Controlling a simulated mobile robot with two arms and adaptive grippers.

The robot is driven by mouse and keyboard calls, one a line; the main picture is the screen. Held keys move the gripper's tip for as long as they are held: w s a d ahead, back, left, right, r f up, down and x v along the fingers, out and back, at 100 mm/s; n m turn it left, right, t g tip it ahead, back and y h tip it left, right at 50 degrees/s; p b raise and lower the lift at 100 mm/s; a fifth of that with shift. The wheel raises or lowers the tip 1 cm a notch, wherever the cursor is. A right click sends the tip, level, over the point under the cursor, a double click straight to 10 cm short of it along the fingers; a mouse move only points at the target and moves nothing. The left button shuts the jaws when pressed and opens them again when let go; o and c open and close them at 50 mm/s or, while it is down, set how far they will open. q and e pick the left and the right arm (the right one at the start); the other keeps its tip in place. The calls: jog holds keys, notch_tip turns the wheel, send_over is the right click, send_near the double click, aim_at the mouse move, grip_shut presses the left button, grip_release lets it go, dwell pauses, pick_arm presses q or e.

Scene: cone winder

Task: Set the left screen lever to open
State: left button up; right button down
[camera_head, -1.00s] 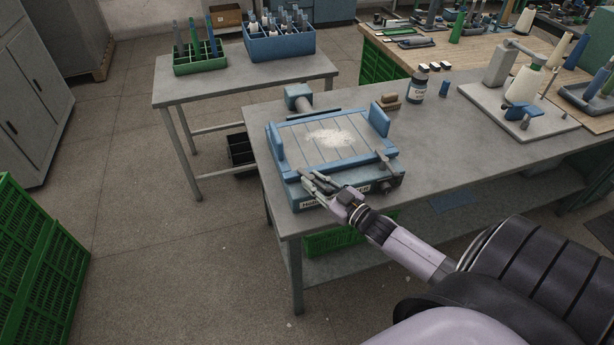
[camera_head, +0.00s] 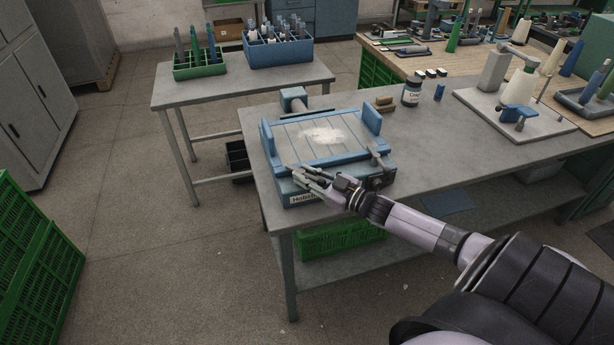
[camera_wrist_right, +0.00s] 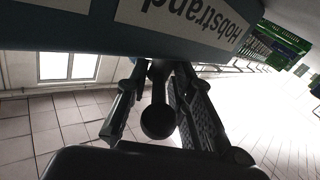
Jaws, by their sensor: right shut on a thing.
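The blue screen device (camera_head: 295,148) sits on the near left part of the grey bench, with a pale powdery patch on its slatted top. My right gripper (camera_head: 297,177) is at the device's front left corner, above the white name label. In the right wrist view, its fingers (camera_wrist_right: 160,78) are on either side of a dark lever with a round knob (camera_wrist_right: 158,120), just under the label (camera_wrist_right: 190,20). The gripper is shut on this left lever. In the head view the fingers hide the lever, so its setting cannot be told. My left gripper is not in view.
A second, grey lever (camera_head: 377,155) is at the device's front right. A dark bottle (camera_head: 412,92), a blue cylinder (camera_head: 439,92) and a brown brush-like block (camera_head: 385,103) stand behind it. A winding stand (camera_head: 500,75) is farther right.

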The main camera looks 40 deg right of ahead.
jog(key=c, duration=1.8)
grip_release()
jog(key=shift+w+d+r, duration=0.1)
jog(key=shift+d+r, duration=0.05)
jog(key=shift+d, duration=0.05)
jog(key=shift+o, duration=0.6)
jog(key=shift+f, duration=0.2)
jog(key=v, duration=1.2)
